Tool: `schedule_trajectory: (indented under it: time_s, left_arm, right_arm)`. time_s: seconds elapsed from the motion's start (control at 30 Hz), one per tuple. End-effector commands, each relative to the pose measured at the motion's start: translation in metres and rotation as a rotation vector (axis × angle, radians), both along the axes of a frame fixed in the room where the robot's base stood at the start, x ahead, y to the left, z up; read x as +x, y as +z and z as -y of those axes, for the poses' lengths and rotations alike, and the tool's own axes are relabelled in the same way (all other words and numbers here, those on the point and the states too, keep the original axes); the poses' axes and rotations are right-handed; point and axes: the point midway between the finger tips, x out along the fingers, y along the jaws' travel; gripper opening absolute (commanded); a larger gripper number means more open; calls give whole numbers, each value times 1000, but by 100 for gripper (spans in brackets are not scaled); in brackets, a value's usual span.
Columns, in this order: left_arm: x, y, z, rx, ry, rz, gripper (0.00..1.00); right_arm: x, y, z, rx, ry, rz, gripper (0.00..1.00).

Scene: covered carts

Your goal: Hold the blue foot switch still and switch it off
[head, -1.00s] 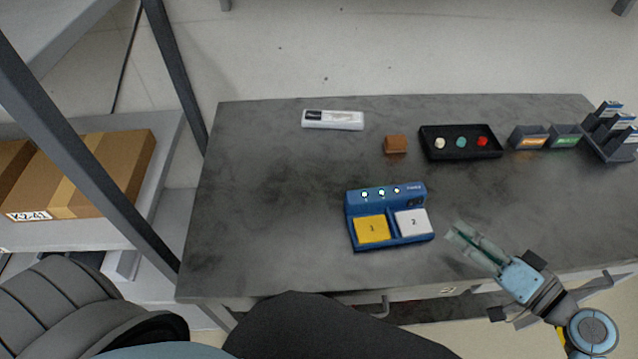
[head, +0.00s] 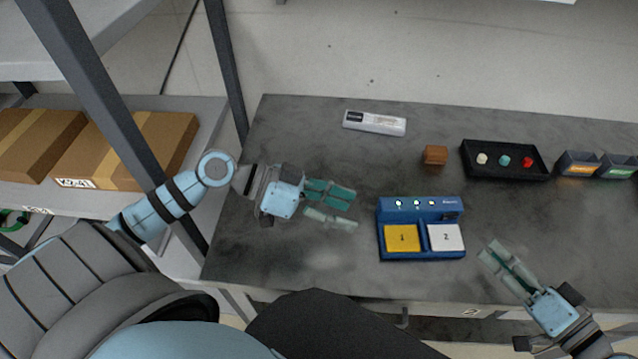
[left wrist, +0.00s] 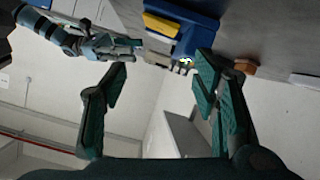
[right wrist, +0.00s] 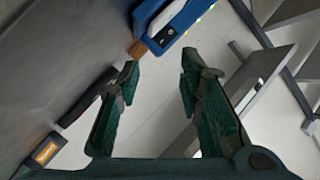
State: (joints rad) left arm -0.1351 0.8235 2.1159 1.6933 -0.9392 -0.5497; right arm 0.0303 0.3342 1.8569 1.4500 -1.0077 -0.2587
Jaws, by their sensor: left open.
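The blue foot switch (head: 421,256) lies flat on the dark table, with a yellow pedal 1 (head: 402,238) and a white pedal 2 (head: 446,237). My right gripper (head: 488,249) is open and empty, just right of the foot switch. The foot switch also shows in the left wrist view (left wrist: 200,30) and right wrist view (right wrist: 150,12).
Behind the foot switch are a white labelled device (head: 374,123), a brown block (head: 435,155) and a black tray (head: 505,174) with three coloured knobs. Small bins (head: 578,166) stand further right. A shelf post (head: 226,70) and boxes are at the left.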

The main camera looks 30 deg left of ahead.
Motion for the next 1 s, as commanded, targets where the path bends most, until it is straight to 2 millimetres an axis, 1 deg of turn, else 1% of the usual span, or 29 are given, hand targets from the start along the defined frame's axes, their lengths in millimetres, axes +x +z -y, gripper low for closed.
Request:
schedule_trajectory:
  time_s: [0.03, 0.1, 0.17, 0.23, 0.37, 0.47, 0.57, 0.6, 0.67, 0.7, 0.8, 0.9, 1.0]
  left_arm:
    - [16, 7, -6, 61, -5, 116, 54]
    - [30, 13, -12, 126, -14, 230, 54]
    - [36, 15, -15, 158, -18, 279, 54]
    - [39, 16, -16, 169, -20, 296, 54]
    - [42, 12, -9, 164, -19, 298, 54]
    - [50, 7, 4, 158, -19, 297, 54]
    - [63, -3, 24, 156, -17, 294, 54]
    - [69, -6, 35, 153, -20, 292, 54]
    - [77, -14, 47, 155, -17, 292, 54]
    - [83, -18, 56, 157, -20, 290, 54]
    - [95, -28, 75, 158, -20, 288, 54]
    - [104, -35, 87, 161, -19, 288, 54]
    - [108, -39, 95, 163, -21, 289, 54]
  right_arm:
    - [0, 0, 0, 0, 0, 0, 33]
    - [0, 0, 0, 0, 0, 0, 33]
    - [0, 0, 0, 0, 0, 0, 33]
    - [0, 0, 0, 0, 0, 0, 33]
    - [0, 0, 0, 0, 0, 0, 33]
    - [0, 0, 0, 0, 0, 0, 33]
    - [0, 0, 0, 0, 0, 0, 33]
    - [0, 0, 0, 0, 0, 0, 33]
    - [0, 0, 0, 0, 0, 0, 33]
    - [0, 0, 0, 0, 0, 0, 33]
    - [0, 0, 0, 0, 0, 0, 33]
    - [0, 0, 0, 0, 0, 0, 33]
    - [0, 0, 0, 0, 0, 0, 33]
